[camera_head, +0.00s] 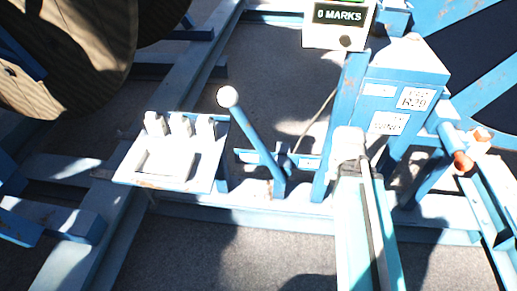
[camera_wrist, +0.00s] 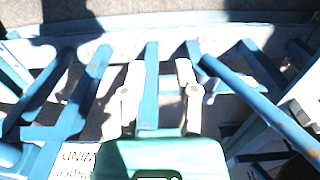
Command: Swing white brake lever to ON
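The brake lever (camera_head: 256,140) is a blue bar with a white ball knob (camera_head: 228,97), tilted up and to the left from its pivot on the blue frame. In the wrist view, a long blue bar (camera_wrist: 255,102) to the right of my fingers looks like this lever; its knob is not visible there. My gripper (camera_wrist: 160,70) is open, its two pale fingers apart, with a blue bar showing in the gap behind them. I cannot tell how far away that bar is. In the head view my arm stands right of the lever and the fingertips cannot be made out. No ON mark is readable.
A white-topped tray (camera_head: 165,168) with several small blocks stands left of the lever. A blue box (camera_head: 403,85) with labels and a "0 MARKS" display (camera_head: 338,16) stand behind right. A wooden reel (camera_head: 70,55) is at upper left. Blue beams cross the floor.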

